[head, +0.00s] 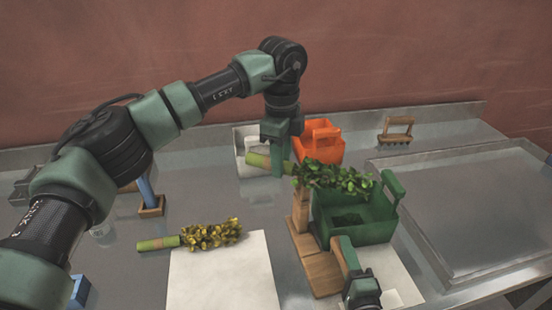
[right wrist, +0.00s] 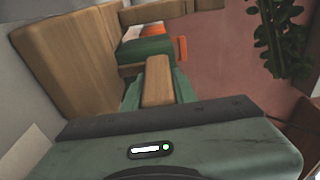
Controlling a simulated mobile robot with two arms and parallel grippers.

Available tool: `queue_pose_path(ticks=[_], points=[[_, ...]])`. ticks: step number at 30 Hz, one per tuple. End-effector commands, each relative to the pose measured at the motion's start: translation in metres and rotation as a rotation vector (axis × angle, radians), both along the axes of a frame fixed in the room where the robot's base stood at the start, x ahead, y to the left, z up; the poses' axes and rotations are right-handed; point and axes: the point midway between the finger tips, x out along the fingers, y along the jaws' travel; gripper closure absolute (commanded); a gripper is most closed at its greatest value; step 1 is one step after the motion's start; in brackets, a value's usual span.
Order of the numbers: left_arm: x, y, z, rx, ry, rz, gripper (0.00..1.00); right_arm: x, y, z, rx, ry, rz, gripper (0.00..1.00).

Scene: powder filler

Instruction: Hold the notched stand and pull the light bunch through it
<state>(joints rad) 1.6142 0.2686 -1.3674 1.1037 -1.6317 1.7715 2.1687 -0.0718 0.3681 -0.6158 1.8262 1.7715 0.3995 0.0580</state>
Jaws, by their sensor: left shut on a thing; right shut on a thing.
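The wooden notched stand (head: 301,212) is upright on its flat base (head: 322,273), and its wood fills the left of the right wrist view (right wrist: 65,50). My right gripper (head: 345,255) is shut on the stand low at its right side. My left gripper (head: 278,158) is shut on the pale green stem of a green leafy bunch (head: 338,176). This bunch lies level across the stand's top, stem to the left, leaves to the right. I cannot tell how deep it sits in the notch. A yellowish bunch (head: 210,235) with a pale green stem lies left of the stand.
A green crate (head: 358,228) stands under the leaves, right of the stand. An orange crate (head: 322,142) and a white container (head: 245,140) are behind. A white sheet (head: 222,280) lies in front. A wooden rake-like tool (head: 396,128) and a wide metal tray (head: 470,205) are at right.

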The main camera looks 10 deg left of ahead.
Motion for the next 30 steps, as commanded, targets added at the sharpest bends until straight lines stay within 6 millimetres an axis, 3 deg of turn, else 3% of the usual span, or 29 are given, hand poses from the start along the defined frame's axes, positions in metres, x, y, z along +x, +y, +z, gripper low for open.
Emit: queue_pose_path(ticks=[3,10,15,30], points=[[0.003,-0.004,-0.005,-0.002,0.005,0.260,1.00,0.000,0.000,-0.002,-0.001,0.003,0.000,1.00],[0.008,-0.008,-0.011,-0.001,0.009,0.587,1.00,0.000,0.000,-0.002,-0.001,0.003,0.000,1.00],[0.008,-0.008,-0.012,-0.001,0.009,0.660,1.00,-0.001,0.000,-0.002,-0.001,0.004,0.000,1.00],[0.008,-0.008,-0.016,0.000,0.009,0.662,1.00,-0.001,0.000,-0.002,-0.001,0.004,0.000,1.00]])
